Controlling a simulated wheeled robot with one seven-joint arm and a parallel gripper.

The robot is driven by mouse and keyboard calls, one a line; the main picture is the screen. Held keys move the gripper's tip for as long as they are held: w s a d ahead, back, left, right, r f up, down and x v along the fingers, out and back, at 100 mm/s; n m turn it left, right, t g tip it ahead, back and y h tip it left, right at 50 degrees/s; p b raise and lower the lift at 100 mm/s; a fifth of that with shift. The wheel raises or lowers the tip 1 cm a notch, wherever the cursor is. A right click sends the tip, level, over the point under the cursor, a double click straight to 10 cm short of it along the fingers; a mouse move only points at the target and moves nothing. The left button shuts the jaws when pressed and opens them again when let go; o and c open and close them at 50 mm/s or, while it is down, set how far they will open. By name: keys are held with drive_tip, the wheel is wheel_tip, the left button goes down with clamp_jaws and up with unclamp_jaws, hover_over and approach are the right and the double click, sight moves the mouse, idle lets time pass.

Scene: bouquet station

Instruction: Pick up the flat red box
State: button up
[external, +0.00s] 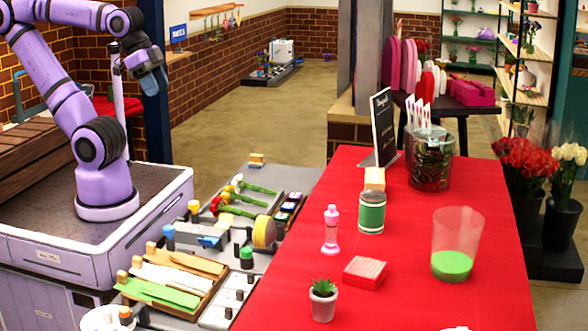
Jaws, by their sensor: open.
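The flat red box (365,273) lies on the red-covered table (420,295), near its left edge. My gripper (158,82) is at the upper left, high above my base and far from the box. It is open, and I see nothing between its fingers. The box is fully in view.
Near the box stand a pink bottle (331,230), a green-labelled can (371,212), a potted succulent (323,300) and a clear cup with green contents (457,245). Behind are a glass vase (431,160) and a black sign (383,125). The table's front right is mostly clear.

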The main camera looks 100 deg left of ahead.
drive_tip(key=o, duration=1.1)
drive_tip(key=w+d+r+g, duration=0.1)
drive_tip(key=w+r, duration=0.3)
drive_tip(key=w, duration=1)
drive_tip(key=m+g, duration=0.3)
drive_tip(key=g, duration=0.1)
hover_over(365, 267)
wheel_tip(365, 267, down, 29)
drive_tip(key=shift+f, duration=5.4)
